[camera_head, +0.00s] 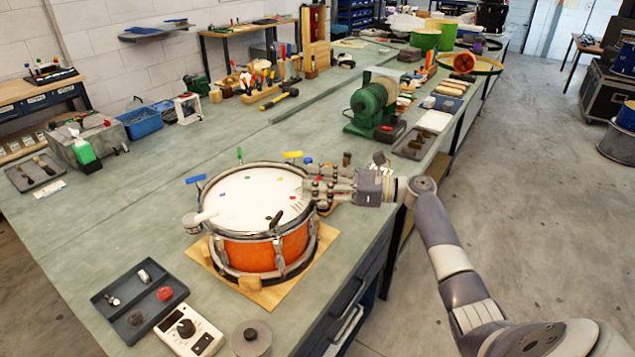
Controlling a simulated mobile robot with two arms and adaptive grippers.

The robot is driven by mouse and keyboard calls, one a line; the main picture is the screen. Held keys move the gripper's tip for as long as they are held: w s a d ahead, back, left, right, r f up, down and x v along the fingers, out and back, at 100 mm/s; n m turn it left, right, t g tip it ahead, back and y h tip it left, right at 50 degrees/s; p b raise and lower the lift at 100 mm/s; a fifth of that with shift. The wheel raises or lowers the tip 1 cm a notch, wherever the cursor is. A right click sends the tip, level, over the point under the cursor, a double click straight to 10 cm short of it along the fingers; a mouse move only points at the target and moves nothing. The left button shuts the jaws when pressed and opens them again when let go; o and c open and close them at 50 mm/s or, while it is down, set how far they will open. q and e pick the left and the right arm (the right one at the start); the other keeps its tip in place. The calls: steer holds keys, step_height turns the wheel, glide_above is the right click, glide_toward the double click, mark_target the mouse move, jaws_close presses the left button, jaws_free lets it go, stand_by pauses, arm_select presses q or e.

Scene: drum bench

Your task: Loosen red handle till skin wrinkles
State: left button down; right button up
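The orange drum (252,251) with a white skin (258,198) stands on a wooden board on the bench. Coloured handles stand around its rim: blue (196,179) at left, green (239,155) at the back left, yellow (293,155) at the back, black (276,219) at the front. I cannot make out a red handle clearly; my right gripper covers part of the right rim. My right gripper (316,188) is at that rim, its fingers over the skin's edge. Whether it grips anything is too small to tell. My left gripper is out of view.
A dark tray (122,318) with small parts, a white control box (188,330) and a round grey weight (251,338) stand in front of the drum. A green machine (371,106) stands behind my gripper. The bench (110,235) left of the drum is clear.

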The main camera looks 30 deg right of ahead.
steer(key=o, duration=0.4)
steer(key=shift+w, duration=0.1)
steer(key=v, duration=1.2)
